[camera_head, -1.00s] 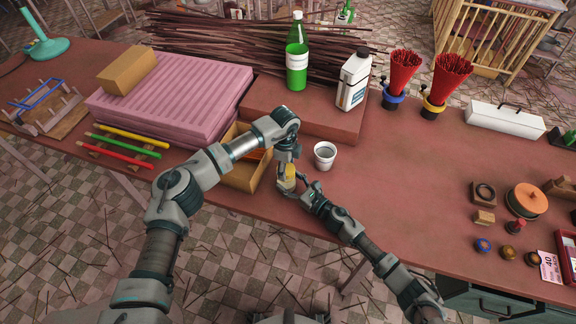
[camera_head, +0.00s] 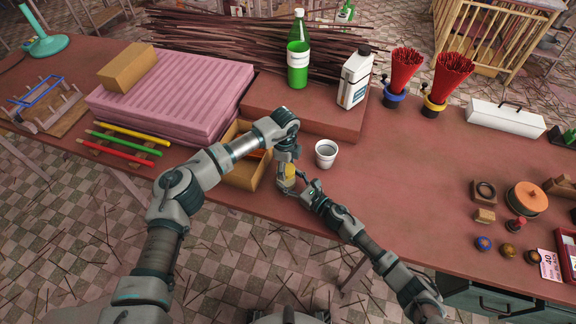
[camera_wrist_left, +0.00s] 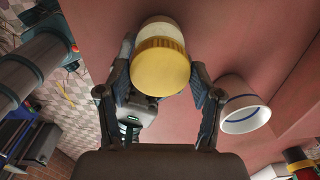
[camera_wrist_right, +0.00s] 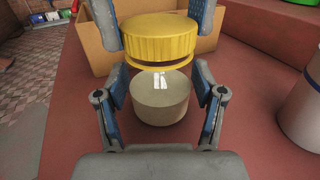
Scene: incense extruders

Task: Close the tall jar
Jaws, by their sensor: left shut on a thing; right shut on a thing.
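The tall jar has a pale beige body (camera_wrist_right: 162,100) and a yellow ribbed lid (camera_wrist_right: 165,38). My left gripper (camera_head: 287,178) comes from above and is shut on the lid, which also shows in the left wrist view (camera_wrist_left: 161,67). My right gripper (camera_wrist_right: 163,88) is shut on the jar body from the side. In the head view the grippers hide most of the jar.
A white cup (camera_head: 326,154) stands just right of the jar. An open cardboard box (camera_head: 240,172) is close on the left. Behind are a raised slab (camera_head: 300,112), a green bottle (camera_head: 298,62) and a white bottle (camera_head: 354,80). The table's front edge is near; the table's middle right is clear.

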